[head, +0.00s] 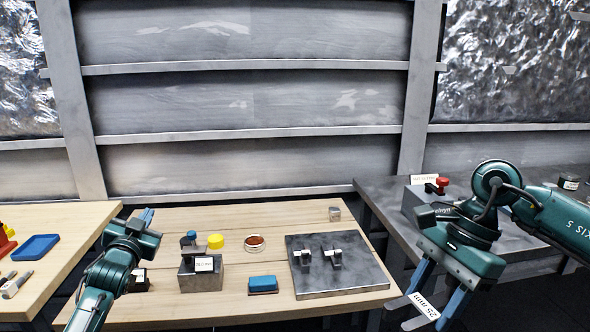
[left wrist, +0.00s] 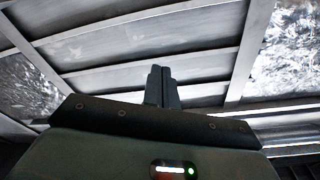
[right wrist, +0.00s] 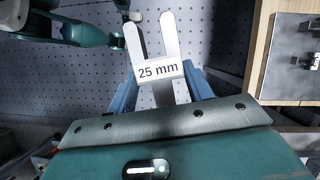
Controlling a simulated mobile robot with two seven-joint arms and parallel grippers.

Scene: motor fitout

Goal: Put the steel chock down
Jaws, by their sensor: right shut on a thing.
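The steel chock (right wrist: 170,38), a pale forked plate with two prongs and a "25 mm" label, is between the blue fingers of my right gripper (right wrist: 163,88). In the head view my right gripper (head: 436,292) points down at the lower right, shut on the chock (head: 424,306), whose label faces the camera. The chock is off the surfaces, over the gap right of the wooden table. My left gripper (head: 147,216) is raised at the left edge of that table. Its fingers are together and empty in the left wrist view (left wrist: 160,72).
The wooden table (head: 290,216) holds a dark steel plate (head: 345,279) with two small fittings, a labelled block (head: 203,277), a yellow cap (head: 215,241), a blue-topped block (head: 262,284) and a small metal block (head: 335,214). A grey bench (head: 390,192) stands at right.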

